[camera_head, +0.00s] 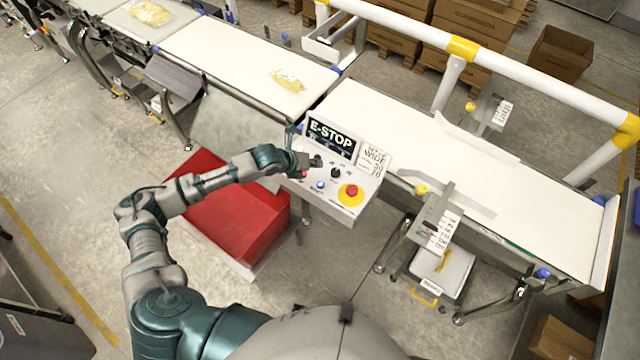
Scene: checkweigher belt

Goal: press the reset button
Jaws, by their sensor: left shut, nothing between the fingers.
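The control panel (322,202) is a pale sloped box under a black E-STOP sign (331,138). A small blue button (320,185) sits on its lower left part. No reset label is readable, so I cannot tell for sure which button is reset. A red mushroom button (352,190) on a yellow disc is at the right, and a black knob (336,173) is between. My left gripper (317,161) is shut and empty over the panel's upper left part, above the blue button in the picture. It partly hides a small red control there. My right gripper is not in view.
White conveyor belts (420,140) run behind the panel, with a yellow bag (288,81) on one. A red bin (233,212) stands below my left arm. A white and yellow rail (540,85) crosses at the back right. Open floor lies in front of the panel.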

